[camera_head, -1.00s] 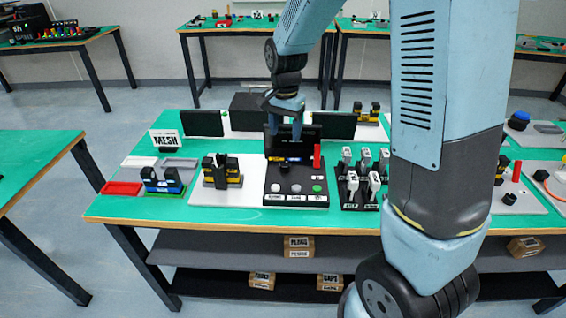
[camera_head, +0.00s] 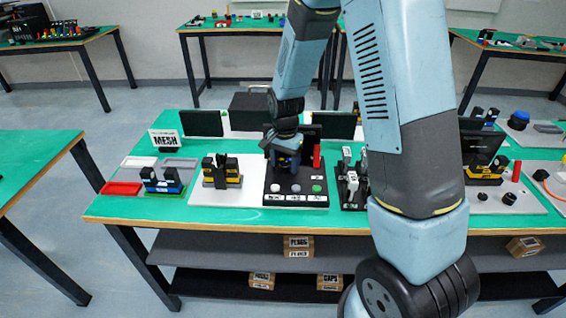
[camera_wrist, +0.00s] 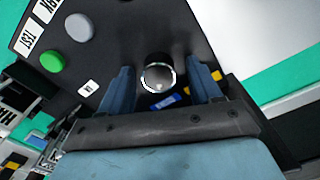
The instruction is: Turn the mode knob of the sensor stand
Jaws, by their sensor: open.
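The sensor stand (camera_head: 273,198) is a black panel on the green table, with white, grey and green round buttons along its front. Its mode knob (camera_wrist: 158,76) is a round dark knob with a bright metallic top in the wrist view. My gripper (camera_wrist: 158,84) is open, with one blue finger on each side of the knob. I cannot tell whether the fingers touch it. In the head view my gripper (camera_head: 286,168) is over the panel and hides the knob. The green button (camera_wrist: 52,61) and a grey button (camera_wrist: 79,27) show to the left in the wrist view.
A red upright handle (camera_head: 317,155) stands close right of my gripper. Black and yellow blocks (camera_head: 221,172) sit on a white board to the left. White-topped switches (camera_head: 352,182) stand to the right, and dark screens (camera_head: 202,123) behind.

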